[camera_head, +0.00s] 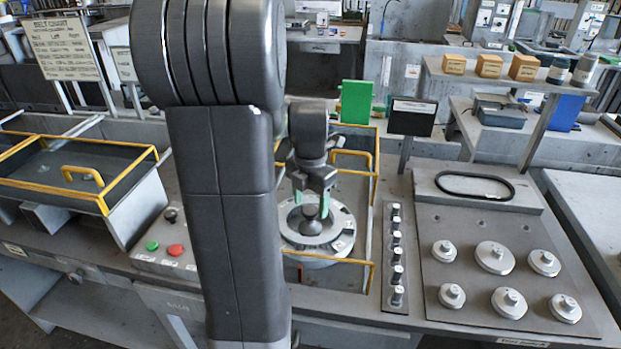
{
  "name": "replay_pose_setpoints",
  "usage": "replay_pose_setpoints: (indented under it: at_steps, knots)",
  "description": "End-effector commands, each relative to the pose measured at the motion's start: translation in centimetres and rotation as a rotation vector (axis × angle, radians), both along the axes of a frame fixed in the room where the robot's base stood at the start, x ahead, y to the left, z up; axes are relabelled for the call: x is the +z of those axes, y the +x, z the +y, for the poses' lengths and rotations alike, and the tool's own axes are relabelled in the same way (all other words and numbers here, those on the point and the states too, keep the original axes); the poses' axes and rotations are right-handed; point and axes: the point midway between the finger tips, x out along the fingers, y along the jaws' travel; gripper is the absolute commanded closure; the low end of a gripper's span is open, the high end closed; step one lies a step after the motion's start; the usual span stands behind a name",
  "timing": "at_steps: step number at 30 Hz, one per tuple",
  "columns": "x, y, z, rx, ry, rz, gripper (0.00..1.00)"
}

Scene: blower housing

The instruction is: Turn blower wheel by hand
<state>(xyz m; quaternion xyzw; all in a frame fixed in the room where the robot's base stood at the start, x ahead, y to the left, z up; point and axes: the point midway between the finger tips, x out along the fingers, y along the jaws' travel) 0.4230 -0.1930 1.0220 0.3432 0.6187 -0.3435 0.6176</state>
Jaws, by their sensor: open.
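The blower wheel (340,222) appears to be the round pale grey disc with small marked labels, lying flat inside a yellow-edged housing on the bench. A dark rounded hub knob (310,226) stands at its middle. My gripper (311,198) points down over the wheel. Its green-tipped fingers are open, one on each side of the knob's top in this view. I cannot tell whether they touch it. My arm hides the housing's left part.
A green panel (356,102) and a black sign (411,116) stand behind the housing. Left are red and green buttons (176,250) and a yellow-edged tray (75,190).

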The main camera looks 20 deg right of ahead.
Motion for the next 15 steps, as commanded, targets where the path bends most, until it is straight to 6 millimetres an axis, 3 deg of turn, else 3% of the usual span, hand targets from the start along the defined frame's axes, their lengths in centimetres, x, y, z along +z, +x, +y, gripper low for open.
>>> replay_pose_setpoints:
  at_steps: [9,15]
  knots:
    - [7.2,0.1,0.0,0.000,-0.003,-0.008,0.41]
    - [10.8,0.1,0.0,0.000,-0.002,-0.005,0.41]
